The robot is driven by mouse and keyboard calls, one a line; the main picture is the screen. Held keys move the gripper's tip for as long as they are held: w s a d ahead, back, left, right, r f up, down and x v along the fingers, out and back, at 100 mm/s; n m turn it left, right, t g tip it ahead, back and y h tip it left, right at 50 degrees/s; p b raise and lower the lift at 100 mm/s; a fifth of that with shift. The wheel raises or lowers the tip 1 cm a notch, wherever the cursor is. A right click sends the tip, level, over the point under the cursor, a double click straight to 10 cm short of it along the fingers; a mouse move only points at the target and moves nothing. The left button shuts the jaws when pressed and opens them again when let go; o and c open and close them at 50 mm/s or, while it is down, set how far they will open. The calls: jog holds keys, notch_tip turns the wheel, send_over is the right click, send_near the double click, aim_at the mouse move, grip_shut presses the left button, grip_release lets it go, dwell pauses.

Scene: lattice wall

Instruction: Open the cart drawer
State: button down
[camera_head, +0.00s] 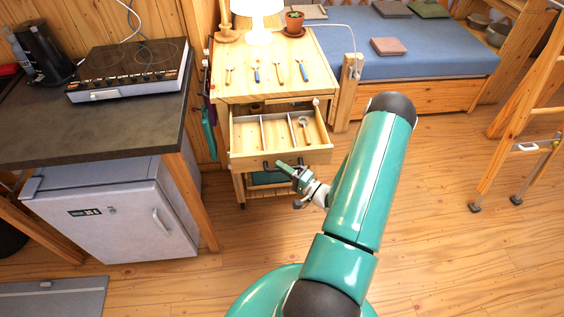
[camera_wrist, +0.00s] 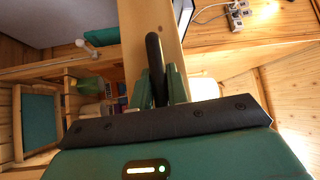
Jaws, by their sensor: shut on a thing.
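The wooden cart (camera_head: 222,85) stands in the middle of the head view. Its top drawer (camera_head: 310,154) is pulled out toward me, with dividers and a light-coloured utensil (camera_head: 303,127) inside. My gripper (camera_head: 283,166) is at the front of the drawer. In the wrist view my gripper (camera_wrist: 157,88) is shut on the dark drawer handle (camera_wrist: 153,50), which stands between the two green fingers. The pale wooden drawer front (camera_wrist: 131,40) is just beyond it. In the head view part of the handle is hidden by my gripper.
A counter with a hob (camera_head: 130,70) and a small fridge (camera_head: 115,220) are on the left. A bed (camera_head: 425,55) and ladder (camera_head: 520,120) are on the right. The floor (camera_head: 460,250) at right is clear.

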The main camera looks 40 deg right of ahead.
jog(key=shift+s+a, duration=0.35)
jog(key=shift+s, duration=0.25)
jog(key=shift+s+a, duration=0.35)
jog(key=shift+s, duration=0.2)
jog(key=c, duration=1.4)
grip_release()
jog(key=shift+o, duration=0.2)
jog(key=v, duration=1.3)
jog(key=shift+s, duration=0.4)
